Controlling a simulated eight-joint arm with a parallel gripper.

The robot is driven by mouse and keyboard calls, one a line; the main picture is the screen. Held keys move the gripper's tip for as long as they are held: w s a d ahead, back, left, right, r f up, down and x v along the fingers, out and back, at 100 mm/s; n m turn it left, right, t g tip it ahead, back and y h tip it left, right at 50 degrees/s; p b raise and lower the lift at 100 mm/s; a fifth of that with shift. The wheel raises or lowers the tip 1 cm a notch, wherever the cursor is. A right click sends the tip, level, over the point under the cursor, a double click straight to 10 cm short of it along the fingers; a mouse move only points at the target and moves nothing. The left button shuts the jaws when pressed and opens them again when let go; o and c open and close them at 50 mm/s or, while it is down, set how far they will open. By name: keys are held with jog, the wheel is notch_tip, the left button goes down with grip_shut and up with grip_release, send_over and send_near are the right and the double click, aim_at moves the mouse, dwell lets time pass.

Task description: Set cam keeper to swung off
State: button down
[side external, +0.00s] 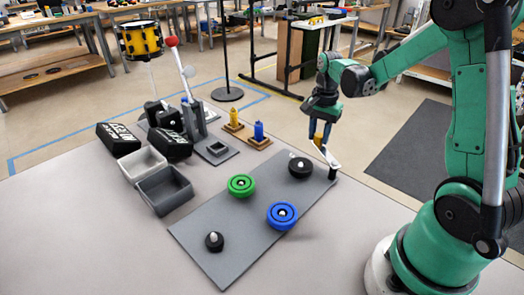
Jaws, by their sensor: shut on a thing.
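My gripper (319,132) is at the far right corner of the grey plate (228,232), pointing down. It is shut on a small yellow-orange piece at the upper end of a pale flat bar (327,155), which looks to be the cam keeper. The bar slants from under my fingers down to a small dark post at the plate's right edge. My fingers hide part of the yellow piece. A black round disc (301,168) with a pale peg sits on the plate just left of the bar; the bar appears clear of it.
A green ring (241,186), a blue ring (282,215) and a black knob (214,241) sit on the plate. Left are grey bins (164,190), black boxes (118,139) and a lever stand (194,120). Yellow (233,118) and blue (259,132) pieces stand behind. The front table is clear.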

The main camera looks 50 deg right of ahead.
jog(key=shift+s+d+m, duration=0.25)
jog(key=shift+d+m, duration=0.15)
jog(key=shift+m, duration=0.3)
jog(key=c, duration=0.6)
grip_release()
jog(key=shift+r, duration=0.1)
jog(key=shift+r, duration=2.75)
